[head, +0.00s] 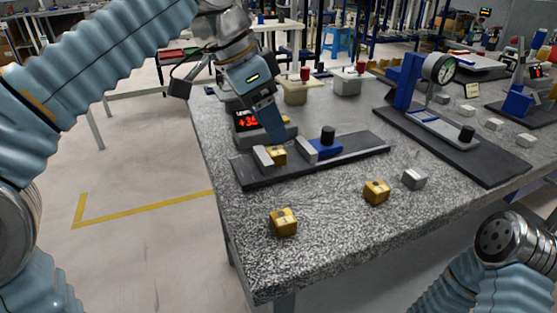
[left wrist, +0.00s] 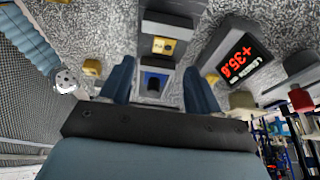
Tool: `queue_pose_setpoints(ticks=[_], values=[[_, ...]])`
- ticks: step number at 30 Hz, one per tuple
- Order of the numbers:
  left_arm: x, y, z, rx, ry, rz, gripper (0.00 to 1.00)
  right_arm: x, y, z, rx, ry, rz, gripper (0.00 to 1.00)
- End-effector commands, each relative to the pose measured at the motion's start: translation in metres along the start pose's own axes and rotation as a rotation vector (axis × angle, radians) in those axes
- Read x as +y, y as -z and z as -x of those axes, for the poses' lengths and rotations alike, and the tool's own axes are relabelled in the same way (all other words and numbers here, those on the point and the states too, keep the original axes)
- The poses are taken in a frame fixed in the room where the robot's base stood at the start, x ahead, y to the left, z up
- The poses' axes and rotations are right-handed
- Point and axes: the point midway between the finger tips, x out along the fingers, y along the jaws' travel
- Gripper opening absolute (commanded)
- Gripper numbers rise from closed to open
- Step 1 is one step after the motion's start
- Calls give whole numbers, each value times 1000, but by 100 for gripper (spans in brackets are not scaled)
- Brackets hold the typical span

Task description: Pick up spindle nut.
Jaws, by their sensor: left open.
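Several brass-coloured blocks look alike, and I cannot tell for sure which is the spindle nut. One brass block (head: 277,155) sits between the grey jaws of a dark fixture (head: 358,157); it also shows in the left wrist view (left wrist: 163,46). Another brass block (head: 284,222) lies near the table's front left corner, and a third brass block (head: 376,192) lies right of it. My left gripper (head: 274,130) is open and points down over the fixture, close to its block. In the left wrist view its fingers (left wrist: 159,84) stand apart with nothing seen gripped.
A red digital display (head: 246,120) stands just behind the fixture. A silver block (head: 414,178) lies right of the brass ones. A dial gauge (head: 440,69) on a dark base stands further right.

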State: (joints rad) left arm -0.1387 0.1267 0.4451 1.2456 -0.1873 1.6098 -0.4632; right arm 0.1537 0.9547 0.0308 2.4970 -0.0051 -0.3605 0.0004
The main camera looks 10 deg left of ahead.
Motion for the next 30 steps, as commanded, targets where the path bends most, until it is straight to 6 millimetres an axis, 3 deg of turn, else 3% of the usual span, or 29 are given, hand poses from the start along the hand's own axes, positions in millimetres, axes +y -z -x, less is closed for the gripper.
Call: queue_pose_setpoints(ticks=[15, 23, 30], values=[[-4, -3, -61, 0, 0, 0, 62, 6, 0, -12, 2, -2, -2, 57], [-4, -2, -63, 2, 1, 0, 62, 6, 0, -12, 2, -2, -3, 57], [-4, -2, -63, 2, 1, 0, 25, 5, 0, -12, 2, -2, -2, 57]])
